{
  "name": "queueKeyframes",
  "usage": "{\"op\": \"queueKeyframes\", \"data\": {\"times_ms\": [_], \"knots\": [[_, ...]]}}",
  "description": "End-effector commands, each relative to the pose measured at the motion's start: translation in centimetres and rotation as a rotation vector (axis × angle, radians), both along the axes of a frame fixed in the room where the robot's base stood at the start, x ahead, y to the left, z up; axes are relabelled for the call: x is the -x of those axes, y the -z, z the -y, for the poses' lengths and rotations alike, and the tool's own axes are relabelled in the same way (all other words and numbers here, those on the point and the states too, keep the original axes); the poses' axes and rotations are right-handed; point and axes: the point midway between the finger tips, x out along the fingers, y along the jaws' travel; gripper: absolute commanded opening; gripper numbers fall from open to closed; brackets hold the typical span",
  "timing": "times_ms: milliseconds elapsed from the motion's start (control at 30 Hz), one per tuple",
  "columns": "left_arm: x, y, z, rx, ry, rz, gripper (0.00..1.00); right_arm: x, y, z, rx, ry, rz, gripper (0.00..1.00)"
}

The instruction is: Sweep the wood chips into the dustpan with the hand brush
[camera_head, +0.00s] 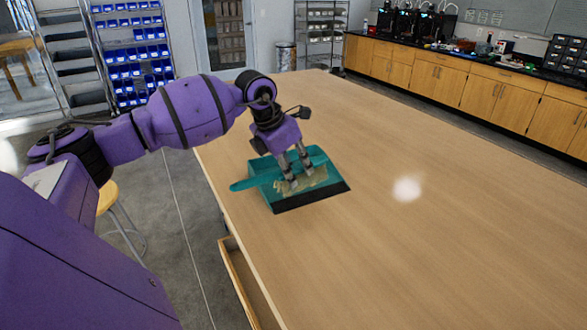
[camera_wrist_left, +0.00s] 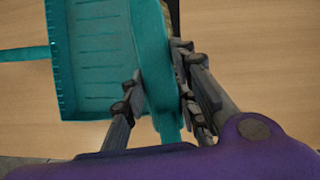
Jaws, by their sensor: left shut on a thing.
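A teal dustpan (camera_head: 269,193) lies on the table with its black lip (camera_head: 312,197) toward the near side. In the left wrist view the ridged dustpan (camera_wrist_left: 98,55) fills the left, its handle (camera_wrist_left: 22,54) pointing left. In the left wrist view the brush (camera_wrist_left: 152,75) passes between the fingers (camera_wrist_left: 160,95). Tan material shows along the brush's lip side; I cannot tell bristles from wood chips. My right gripper is out of view.
The wooden table (camera_head: 430,230) is clear to the right and front. A yellow stool (camera_head: 107,195) stands left of the table. Shelves of blue bins (camera_head: 138,60) and a counter with cabinets (camera_head: 440,75) are further back.

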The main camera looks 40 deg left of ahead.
Motion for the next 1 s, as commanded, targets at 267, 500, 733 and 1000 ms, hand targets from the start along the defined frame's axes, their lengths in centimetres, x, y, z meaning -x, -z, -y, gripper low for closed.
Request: {"op": "queueKeyframes", "data": {"times_ms": [267,500,733,1000], "knots": [[-0.1,-2.6,0.0,-0.001,0.000,0.007,0.00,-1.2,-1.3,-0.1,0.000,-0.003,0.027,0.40],[-0.1,-4.9,0.0,0.000,-0.001,0.005,0.00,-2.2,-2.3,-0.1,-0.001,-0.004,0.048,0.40],[0.0,-5.1,0.0,0.000,0.000,0.002,0.00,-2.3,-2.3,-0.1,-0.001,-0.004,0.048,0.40],[0.1,-4.7,0.2,0.000,0.023,0.000,0.00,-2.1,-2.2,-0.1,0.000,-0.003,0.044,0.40]]}}
